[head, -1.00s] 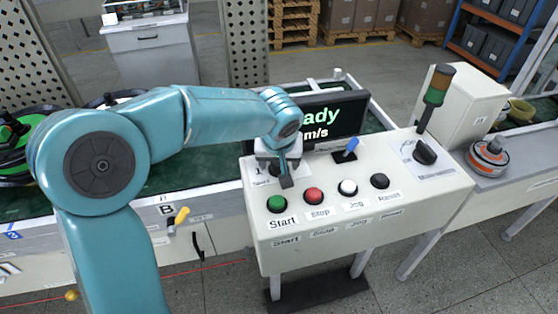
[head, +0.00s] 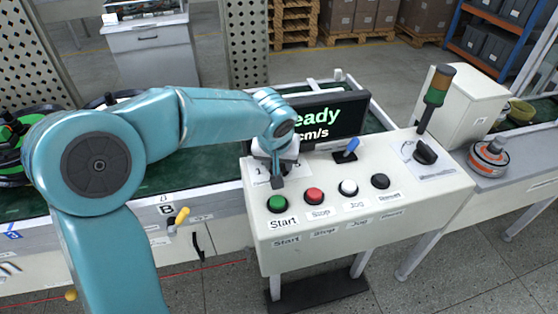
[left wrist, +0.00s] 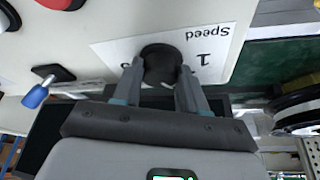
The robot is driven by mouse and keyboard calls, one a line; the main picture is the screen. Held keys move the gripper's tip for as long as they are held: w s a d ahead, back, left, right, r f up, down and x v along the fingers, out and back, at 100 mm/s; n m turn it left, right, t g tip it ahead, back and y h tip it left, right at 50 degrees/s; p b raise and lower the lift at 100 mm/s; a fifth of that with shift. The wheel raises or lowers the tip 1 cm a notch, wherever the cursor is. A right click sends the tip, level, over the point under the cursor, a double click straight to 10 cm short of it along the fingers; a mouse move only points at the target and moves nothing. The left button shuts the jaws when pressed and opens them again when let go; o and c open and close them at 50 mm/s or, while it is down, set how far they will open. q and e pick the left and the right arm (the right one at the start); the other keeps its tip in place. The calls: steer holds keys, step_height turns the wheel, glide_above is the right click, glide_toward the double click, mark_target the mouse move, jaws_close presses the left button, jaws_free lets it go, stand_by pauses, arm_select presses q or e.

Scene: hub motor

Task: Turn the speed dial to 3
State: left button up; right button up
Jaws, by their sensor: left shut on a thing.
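The black speed dial (left wrist: 160,62) sits on a white label (left wrist: 215,50) in the left wrist view. The label reads "Speed" with a "1", upside down there; other numbers are mostly hidden. My left gripper (head: 277,181) is over the left end of the white control panel (head: 330,245), behind the green Start button (head: 277,203). In the left wrist view its two fingers are on either side of the dial, shut on it. In the head view the gripper hides the dial. My right gripper is not in view.
Red (head: 314,195), white (head: 348,187) and black (head: 380,181) buttons line the panel's front. A blue-tipped lever (head: 350,146), a black rotary switch (head: 425,152) and a signal light (head: 437,85) are further right. A screen (head: 325,118) stands behind the dial.

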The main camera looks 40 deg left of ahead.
arm_select(q)
steer(key=shift+a+r+m+h+p, duration=0.15)
steer(key=shift+m+h+p, duration=0.2)
steer(key=shift+m, duration=0.75)
steer(key=shift+m+t+h+p, duration=0.3)
steer(key=shift+m+h+p, duration=0.25)
steer(key=shift+m, duration=0.65)
steer(key=o, duration=1.1)
steer(key=shift+c, duration=0.2)
steer(key=v, duration=1.6)
steer(key=shift+p, duration=0.35)
steer(key=shift+a+r, duration=0.1)
steer(key=shift+r, duration=0.05)
